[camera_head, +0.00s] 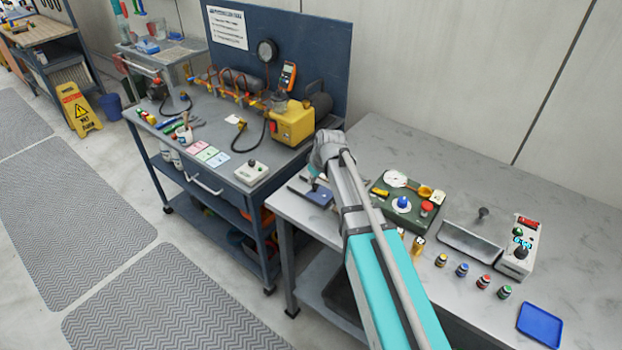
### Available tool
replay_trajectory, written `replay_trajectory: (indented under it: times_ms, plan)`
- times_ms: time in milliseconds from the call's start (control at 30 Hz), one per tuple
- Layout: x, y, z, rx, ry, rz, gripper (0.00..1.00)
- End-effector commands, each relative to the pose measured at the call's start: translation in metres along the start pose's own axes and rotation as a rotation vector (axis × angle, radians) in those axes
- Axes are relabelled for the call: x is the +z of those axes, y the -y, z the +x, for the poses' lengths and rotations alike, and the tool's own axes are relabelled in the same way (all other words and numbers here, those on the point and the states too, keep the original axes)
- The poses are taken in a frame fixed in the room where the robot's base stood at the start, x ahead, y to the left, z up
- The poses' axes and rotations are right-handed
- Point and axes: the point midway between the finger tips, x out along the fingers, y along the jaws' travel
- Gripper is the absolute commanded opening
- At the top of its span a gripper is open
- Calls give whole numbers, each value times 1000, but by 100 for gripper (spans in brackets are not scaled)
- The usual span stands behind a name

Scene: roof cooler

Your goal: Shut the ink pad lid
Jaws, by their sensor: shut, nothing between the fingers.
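The ink pad (320,196) looks like a small dark blue flat case at the left end of the grey bench, close to its front edge. A thin dark edge shows at its left side. The picture is too small to tell how far the lid is open. My gripper (314,183) points down just above or at the back of the case, shut and empty. My wrist and arm hide part of the area behind and to the right of the case. I cannot tell whether the fingertips touch it.
Right of my arm, a green board (413,207) carries a blue knob and a red knob. Beyond it are a metal tray (470,242), a white control box (516,260), several small bottles and a blue tray (540,325). A dark blue cart (215,165) stands at left.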

Motion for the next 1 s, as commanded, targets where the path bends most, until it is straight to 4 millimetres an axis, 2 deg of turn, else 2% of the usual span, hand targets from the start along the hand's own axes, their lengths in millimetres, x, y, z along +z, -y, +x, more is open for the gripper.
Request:
replay_trajectory:
  times_ms: [267, 467, 1000]
  plan:
    - [-13, 0, 1, 1, 0, 0, 0]
    - [-36, 3, 4, 0, 0, 0, 0]
    - [-34, 5, -48, 0, 0, 2, 0]
